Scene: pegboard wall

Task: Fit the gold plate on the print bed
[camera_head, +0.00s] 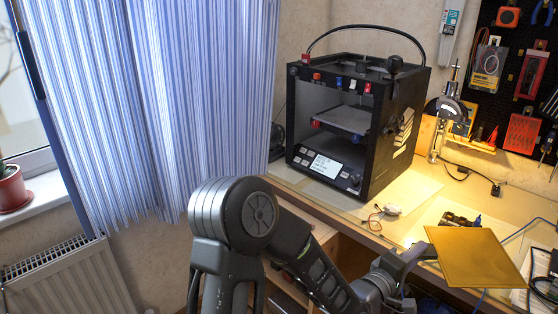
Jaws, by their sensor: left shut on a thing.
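The gold plate (475,258) is a flat square sheet at the lower right, in front of the workbench edge. My left gripper (425,253) is shut on its left edge and holds it clear of the bench. The black 3D printer (401,137) stands on the bench at the upper middle, its open front facing left of me. The print bed (345,120) is a grey plate inside the printer, well up and to the left of the gold plate. My right gripper is not in view.
The workbench (408,195) has small electronic parts (384,210) and a cable near its front edge. A pegboard (515,75) with tools is at the right. A blue striped curtain (160,100) hangs left of the printer. The floor area by the radiator (75,280) looks free.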

